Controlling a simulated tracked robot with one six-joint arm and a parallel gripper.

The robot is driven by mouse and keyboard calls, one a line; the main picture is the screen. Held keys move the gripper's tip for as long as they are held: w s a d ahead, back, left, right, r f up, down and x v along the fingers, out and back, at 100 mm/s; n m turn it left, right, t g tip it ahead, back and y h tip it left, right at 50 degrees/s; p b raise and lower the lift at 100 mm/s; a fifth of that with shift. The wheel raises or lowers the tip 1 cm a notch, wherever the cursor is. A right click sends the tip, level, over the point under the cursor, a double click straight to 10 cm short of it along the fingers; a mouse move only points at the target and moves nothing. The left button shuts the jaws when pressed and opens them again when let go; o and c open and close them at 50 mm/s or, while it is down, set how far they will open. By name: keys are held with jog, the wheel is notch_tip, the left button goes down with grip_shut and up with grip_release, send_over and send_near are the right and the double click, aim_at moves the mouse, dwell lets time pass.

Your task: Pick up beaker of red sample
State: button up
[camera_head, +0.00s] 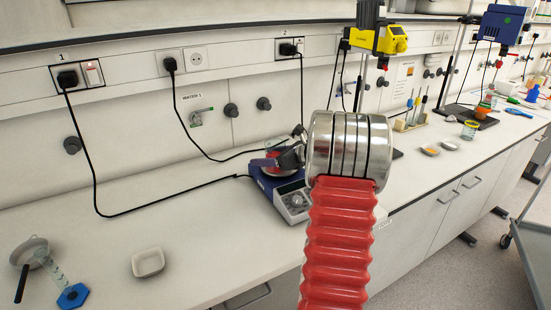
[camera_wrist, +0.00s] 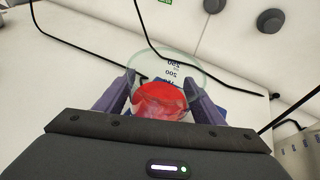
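The beaker of red sample is a clear glass with volume marks and bright red liquid (camera_wrist: 161,98). In the wrist view it is between the two fingers of my gripper (camera_wrist: 162,93), one on each side. Whether the fingers press on the glass or stand just clear of it, I cannot tell. In the head view, my gripper (camera_head: 279,160) is around the beaker at the blue and white hotplate stirrer (camera_head: 294,199). Red liquid shows there beside a purple finger, and my arm and fingers hide much of the beaker. I cannot tell whether its base touches the plate.
A white dish (camera_head: 148,262) and a blue-based cylinder (camera_head: 72,296) lie at the left on the bench. Black cables run to wall sockets behind the stirrer. A yellow stirrer head (camera_head: 380,40) stands to the right. The bench between dish and stirrer is clear.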

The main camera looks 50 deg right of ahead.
jog(key=c, duration=1)
jog(key=shift+r, duration=0.3)
jog(key=shift+r, duration=4.75)
